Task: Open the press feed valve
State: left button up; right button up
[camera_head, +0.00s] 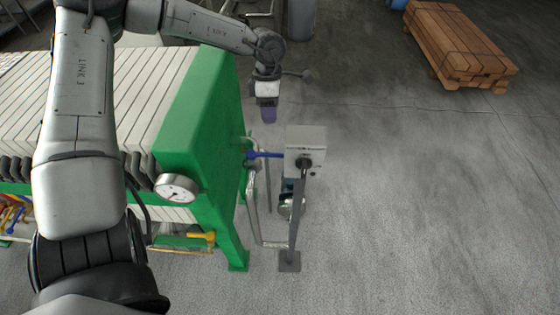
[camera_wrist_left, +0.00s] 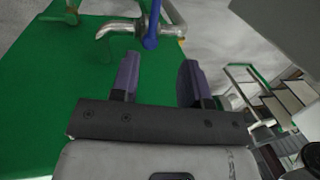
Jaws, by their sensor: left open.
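The press feed valve shows as a blue lever handle (camera_head: 264,155) on metal piping at the end of the green filter press. In the head view the lever lies roughly level, pointing toward the grey box. In the left wrist view the blue lever (camera_wrist_left: 151,28) stands beyond the fingers, in front of the green plate, beside a bent steel pipe (camera_wrist_left: 120,27). My left gripper (camera_head: 268,114) is behind and above the lever in the head view, apart from it. Its two purple fingers (camera_wrist_left: 160,78) are spread with nothing between them. My right gripper is not in view.
The green end plate (camera_head: 200,115) of the press stands left of the lever, with a round gauge (camera_head: 176,188). A grey control box (camera_head: 306,140) on a post stands close at right. A yellow-handled valve (camera_head: 203,237) is lower left. A wooden pallet stack (camera_head: 455,45) lies far right; the floor between is clear.

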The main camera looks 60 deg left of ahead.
aim_at(272, 155)
pick_arm(q)
jog(key=b+x, duration=0.1)
jog(key=x, duration=0.3)
jog(key=b+x, duration=0.1)
jog(key=x, duration=0.4)
jog(key=b+x, duration=0.2)
jog(key=x, duration=0.3)
jog(key=shift+s+a+f, duration=0.1)
jog(key=shift+s+a, duration=0.05)
jog(key=shift+a, duration=0.2)
grip_shut()
